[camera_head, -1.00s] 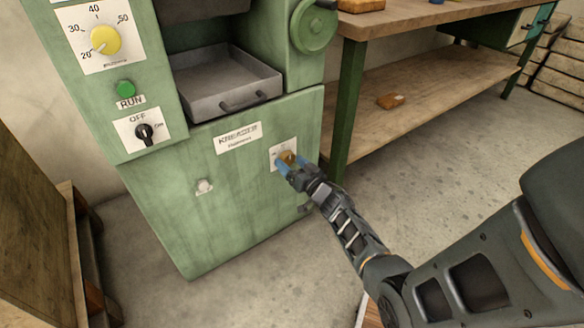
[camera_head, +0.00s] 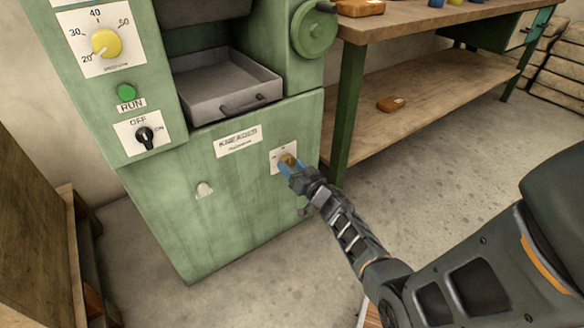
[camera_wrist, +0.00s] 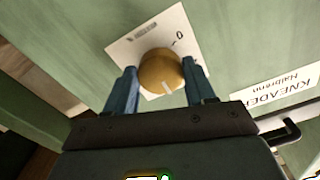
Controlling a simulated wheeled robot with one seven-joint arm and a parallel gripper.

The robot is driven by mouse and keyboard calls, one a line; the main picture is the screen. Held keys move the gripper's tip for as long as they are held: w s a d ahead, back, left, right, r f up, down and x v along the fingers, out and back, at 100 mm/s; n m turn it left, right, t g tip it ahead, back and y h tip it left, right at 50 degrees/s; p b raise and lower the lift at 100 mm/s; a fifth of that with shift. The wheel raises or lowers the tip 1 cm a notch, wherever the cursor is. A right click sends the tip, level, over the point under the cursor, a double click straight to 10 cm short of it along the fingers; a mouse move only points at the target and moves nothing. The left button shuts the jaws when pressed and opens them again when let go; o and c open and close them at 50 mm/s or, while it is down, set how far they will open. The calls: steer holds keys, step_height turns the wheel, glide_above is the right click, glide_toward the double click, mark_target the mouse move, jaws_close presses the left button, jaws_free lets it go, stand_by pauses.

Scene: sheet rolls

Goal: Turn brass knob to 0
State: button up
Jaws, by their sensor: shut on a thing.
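The brass knob (camera_wrist: 160,72) sits on a white dial plate (camera_wrist: 126,48) on the green machine's lower front. In the head view the knob (camera_head: 288,161) is partly hidden by my gripper (camera_head: 290,166). In the wrist view my gripper (camera_wrist: 160,88) has one blue finger on each side of the knob, shut on it. The pale pointer line on the knob faces down and slightly right in the wrist view. The "0" mark (camera_wrist: 179,42) is at the plate's upper right there, away from the line. Other marks on the plate are unreadable or hidden.
The green machine also carries a yellow knob (camera_head: 105,42), a green RUN button (camera_head: 126,92), a black OFF/ON switch (camera_head: 145,135) and a grey tray (camera_head: 205,101). A workbench (camera_head: 350,110) stands to the right.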

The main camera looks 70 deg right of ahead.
steer(key=n, duration=0.5)
steer(key=shift+n+p, duration=0.35)
steer(key=shift+n, duration=0.05)
steer(key=n+b, duration=0.1)
steer(key=n, duration=0.5)
steer(key=shift+s+d, duration=0.1)
steer(key=n+b, duration=0.1)
steer(key=n, duration=0.4)
steer(key=shift+n+b, duration=0.3)
steer(key=shift+n, duration=0.1)
steer(key=n+b, duration=0.2)
steer(key=n, duration=0.4)
steer(key=shift+r, duration=0.1)
steer(key=shift+n, duration=0.3)
steer(key=o, duration=1)
steer(key=shift+o, duration=0.2)
steer(key=shift+s, duration=0.1)
